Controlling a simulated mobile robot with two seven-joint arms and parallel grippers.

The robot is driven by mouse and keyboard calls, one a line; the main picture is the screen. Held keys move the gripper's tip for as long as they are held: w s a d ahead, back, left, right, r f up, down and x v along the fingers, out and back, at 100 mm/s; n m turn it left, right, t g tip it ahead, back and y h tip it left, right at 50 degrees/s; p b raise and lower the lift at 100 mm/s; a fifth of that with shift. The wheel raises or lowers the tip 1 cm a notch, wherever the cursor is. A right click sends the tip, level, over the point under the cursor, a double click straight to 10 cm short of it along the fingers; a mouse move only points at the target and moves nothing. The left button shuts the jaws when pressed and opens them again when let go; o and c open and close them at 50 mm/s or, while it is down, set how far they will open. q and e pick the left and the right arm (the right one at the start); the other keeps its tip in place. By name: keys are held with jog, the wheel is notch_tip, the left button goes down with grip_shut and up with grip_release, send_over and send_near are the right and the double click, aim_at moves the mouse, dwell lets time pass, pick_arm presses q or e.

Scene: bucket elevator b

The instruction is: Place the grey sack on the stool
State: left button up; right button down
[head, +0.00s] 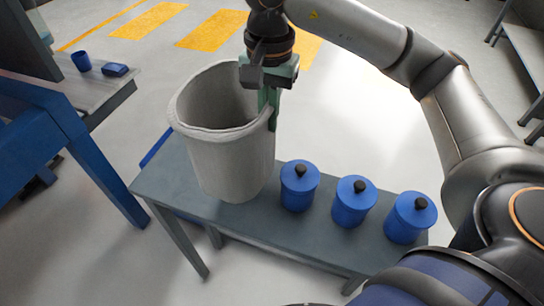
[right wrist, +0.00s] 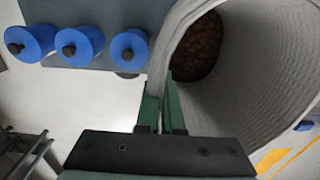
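The grey sack (head: 232,160) is a tall, open-topped, light grey container. It appears upright on the left part of a low grey bench (head: 185,190); whether its base touches the top is hard to tell. My right gripper (head: 268,100) is at its right rim, pointing down. In the right wrist view, the green fingers (right wrist: 162,110) are closed with the wall of the sack (right wrist: 245,85) between them. Brown granular contents (right wrist: 197,45) show at the bottom of the sack. No separate stool is clearly seen, only this bench. My left gripper is not in view.
Blue lidded canisters (head: 299,186), (head: 354,202), (head: 410,218) stand in a row on the bench, right of the sack. A blue frame (head: 75,130) and a grey table with a blue cup (head: 81,61) are at the left.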

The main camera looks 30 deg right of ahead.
send_over(269, 165)
notch_tip(269, 165, down, 8)
jog(key=shift+r+p, duration=0.25)
jog(key=shift+p, duration=0.2)
jog(key=shift+f, duration=0.15)
jog(key=c, duration=1.1)
grip_release()
jog(key=shift+o, duration=0.2)
